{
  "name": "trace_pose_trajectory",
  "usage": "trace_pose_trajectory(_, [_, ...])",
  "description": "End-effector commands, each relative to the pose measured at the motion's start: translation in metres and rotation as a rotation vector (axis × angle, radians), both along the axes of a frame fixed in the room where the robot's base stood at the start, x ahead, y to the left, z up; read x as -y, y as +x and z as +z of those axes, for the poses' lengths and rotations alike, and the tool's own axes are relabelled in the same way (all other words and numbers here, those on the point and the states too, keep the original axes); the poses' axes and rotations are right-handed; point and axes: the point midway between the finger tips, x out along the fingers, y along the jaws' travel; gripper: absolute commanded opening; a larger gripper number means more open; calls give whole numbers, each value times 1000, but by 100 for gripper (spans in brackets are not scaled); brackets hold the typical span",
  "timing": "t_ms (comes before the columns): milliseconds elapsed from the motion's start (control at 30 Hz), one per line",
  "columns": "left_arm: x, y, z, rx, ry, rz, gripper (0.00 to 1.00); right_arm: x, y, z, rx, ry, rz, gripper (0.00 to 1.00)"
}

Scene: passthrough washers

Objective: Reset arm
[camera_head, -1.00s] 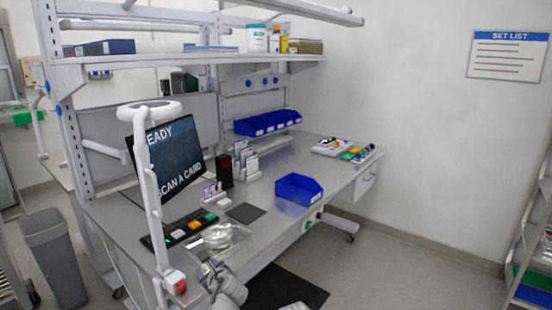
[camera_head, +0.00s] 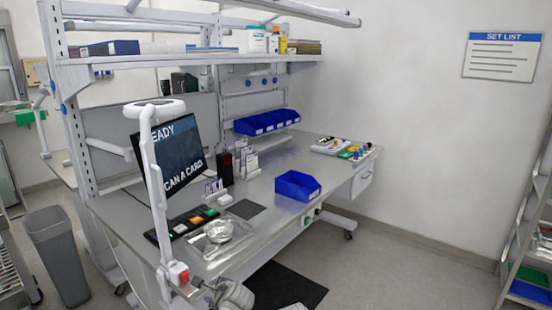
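My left gripper (camera_head: 203,285) is low in the head view, in front of the workbench's near edge, just right of the post with the red button. Its arm comes up from the bottom edge. The fingers are small and dark, so whether they are open or shut is unclear. Only a sliver of white, perhaps my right arm, shows at the bottom edge; the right gripper is out of view. A clear, shiny item (camera_head: 221,232), perhaps a bag or dish, lies on the bench (camera_head: 262,205), apart from the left gripper.
A grey waste bin (camera_head: 58,255) stands left; a rack (camera_head: 528,240) stands right.

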Motion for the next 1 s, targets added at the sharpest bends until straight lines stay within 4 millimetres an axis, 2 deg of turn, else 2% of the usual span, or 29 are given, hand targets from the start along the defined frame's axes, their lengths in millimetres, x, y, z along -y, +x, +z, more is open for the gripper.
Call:
trace_pose_trajectory(167, [21, -35, -26, -16, -249, 209, 47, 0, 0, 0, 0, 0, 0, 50])
trace_pose_trajectory(267, [40, -66, -45, -42, -427, 395, 47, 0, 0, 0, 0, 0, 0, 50])
trace_pose_trajectory(400, [74, -119, -69, -105, -655, 718, 47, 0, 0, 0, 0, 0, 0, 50])
trace_pose_trajectory(600, [111, -179, -83, -190, -804, 1084, 47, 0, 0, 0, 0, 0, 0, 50])
trace_pose_trajectory(700, [121, -196, -84, -214, -827, 1190, 47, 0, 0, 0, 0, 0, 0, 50])
trace_pose_trajectory(800, [126, -204, -85, -226, -836, 1245, 47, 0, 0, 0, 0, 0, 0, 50])
trace_pose_trajectory(1000, [127, -207, -85, -228, -836, 1262, 47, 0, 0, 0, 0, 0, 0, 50])
